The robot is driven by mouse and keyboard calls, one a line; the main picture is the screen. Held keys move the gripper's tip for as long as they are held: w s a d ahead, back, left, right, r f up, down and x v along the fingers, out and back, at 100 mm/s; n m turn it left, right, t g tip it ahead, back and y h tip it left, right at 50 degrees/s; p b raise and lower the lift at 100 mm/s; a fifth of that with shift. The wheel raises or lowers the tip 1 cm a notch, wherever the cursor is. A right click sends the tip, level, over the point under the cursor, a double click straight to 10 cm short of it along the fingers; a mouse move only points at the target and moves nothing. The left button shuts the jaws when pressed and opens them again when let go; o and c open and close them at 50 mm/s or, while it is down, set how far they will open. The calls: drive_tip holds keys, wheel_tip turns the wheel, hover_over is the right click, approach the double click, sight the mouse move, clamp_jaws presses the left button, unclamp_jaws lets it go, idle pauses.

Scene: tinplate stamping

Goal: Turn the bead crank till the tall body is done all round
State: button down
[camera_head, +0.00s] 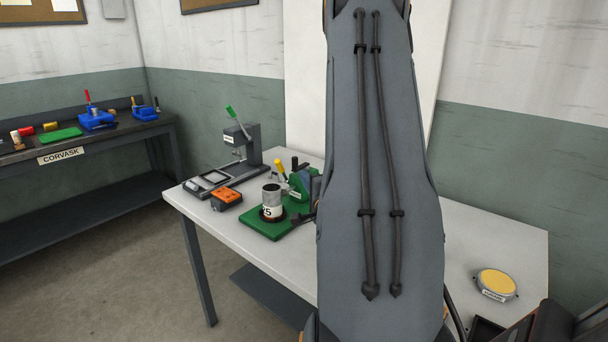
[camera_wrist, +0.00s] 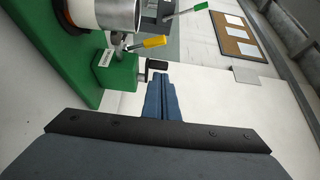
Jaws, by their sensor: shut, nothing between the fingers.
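The tall body (camera_head: 271,194), a metal cylinder with a pale marked band, stands upright on the green bead machine (camera_head: 262,228) on the table. In the wrist view the cylinder (camera_wrist: 118,14) is cut off at the top, beside the machine's green block (camera_wrist: 114,72). A yellow-handled lever (camera_wrist: 153,42) sticks out above that block. A black crank grip (camera_wrist: 158,64) juts out just beyond my fingertips; I cannot tell whether they touch it. My gripper (camera_wrist: 160,76) is shut and empty. My arm hides it in the head view. The bead line on the body is too small to see.
A grey press with a green lever (camera_head: 240,142) stands behind the machine. A second bench (camera_head: 60,150) with blue tools stands far left.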

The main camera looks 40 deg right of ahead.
drive_tip(key=c, duration=2.5)
unclamp_jaws()
drive_tip(key=s+a+b, duration=0.1)
drive_tip(key=s+a, duration=0.2)
drive_tip(key=shift+s+a, duration=0.35)
drive_tip(key=o, duration=0.3)
drive_tip(key=shift+s+a, duration=0.1)
drive_tip(key=o, duration=0.4)
drive_tip(key=shift+r+n, duration=0.1)
drive_tip(key=shift+n, duration=0.3)
drive_tip(key=shift+o, duration=0.8)
drive_tip(key=shift+w+d+n, duration=0.3)
drive_tip(key=shift+w+n, duration=0.05)
drive_tip(key=shift+n, duration=0.25)
drive_tip(key=n+y+p, duration=0.2)
drive_tip(key=n+p, duration=0.2)
drive_tip(key=n, duration=1)
approach(296, 162)
drive_tip(key=w, duration=0.2)
drive_tip(key=w+n, duration=0.1)
drive_tip(key=w+d+n+t+p, duration=0.1)
drive_tip(key=n, duration=0.1)
drive_tip(key=shift+d+f+n, duration=0.25)
drive_tip(key=shift+d+n, duration=0.05)
drive_tip(key=shift+d, duration=0.05)
drive_tip(key=p+x, duration=0.2)
drive_tip(key=x, duration=0.4)
drive_tip(key=shift+w+f, duration=0.1)
drive_tip(key=shift+w, duration=0.3)
drive_tip(key=shift+d, duration=0.1)
